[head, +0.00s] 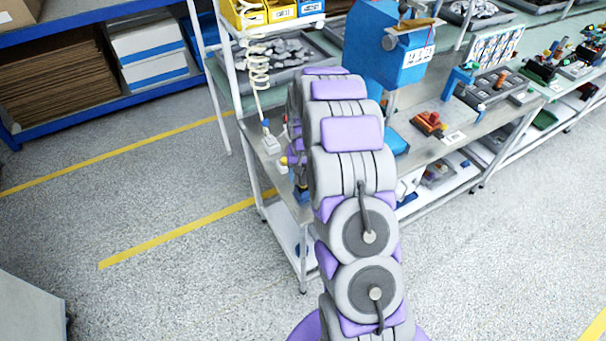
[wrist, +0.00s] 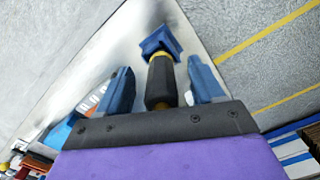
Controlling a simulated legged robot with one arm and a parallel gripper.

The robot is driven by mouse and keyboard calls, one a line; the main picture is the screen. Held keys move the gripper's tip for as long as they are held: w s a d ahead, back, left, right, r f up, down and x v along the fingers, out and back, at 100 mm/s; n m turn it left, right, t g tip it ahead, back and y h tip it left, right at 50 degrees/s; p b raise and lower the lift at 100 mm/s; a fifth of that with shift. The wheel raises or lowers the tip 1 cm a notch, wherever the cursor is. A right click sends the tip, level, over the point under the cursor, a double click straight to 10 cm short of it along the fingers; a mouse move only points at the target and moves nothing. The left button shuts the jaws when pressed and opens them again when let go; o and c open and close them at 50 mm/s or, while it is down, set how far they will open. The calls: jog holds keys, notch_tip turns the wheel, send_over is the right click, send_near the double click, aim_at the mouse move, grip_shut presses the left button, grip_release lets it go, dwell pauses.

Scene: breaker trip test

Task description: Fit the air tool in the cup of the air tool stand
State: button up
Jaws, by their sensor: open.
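In the wrist view my gripper (wrist: 160,66) is open, with one blue finger on each side of the air tool (wrist: 161,84). The tool shows as a black cylinder with yellow at both ends. Its far end meets a blue block (wrist: 159,41), which looks like the air tool stand on the bench top. I cannot tell how deep the tool sits in the cup. Gaps show between the tool and both fingers. In the head view my arm hides most of the gripper, tool and stand.
The metal bench (head: 292,205) has its near left corner close to my gripper. A coiled hose (head: 258,68) hangs down to a small white block (head: 271,144). A blue machine (head: 390,50) stands right of my arm, with a red part (head: 429,123) near it.

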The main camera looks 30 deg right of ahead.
notch_tip(320, 180, up, 17)
jog(key=p, duration=0.1)
jog(key=shift+w+d, duration=0.15)
jog(key=shift+w, duration=0.15)
dwell(0.5)
jog(key=s+a+r+n+b, duration=0.1)
jog(key=s+a+r, duration=0.2)
jog(key=s+a, duration=0.45)
jog(key=s+a+r+n+b, duration=0.1)
jog(key=s+a+r+n, duration=0.2)
jog(key=s, duration=0.8)
jog(key=s+a+f+b, duration=0.1)
jog(key=s+a, duration=0.1)
jog(key=s, duration=0.8)
jog(key=s+a+f+n+g+b, duration=0.1)
jog(key=s+a+f, duration=0.1)
jog(key=s, duration=0.9)
jog(key=shift+a+f, duration=0.3)
jog(key=shift+a, duration=0.55)
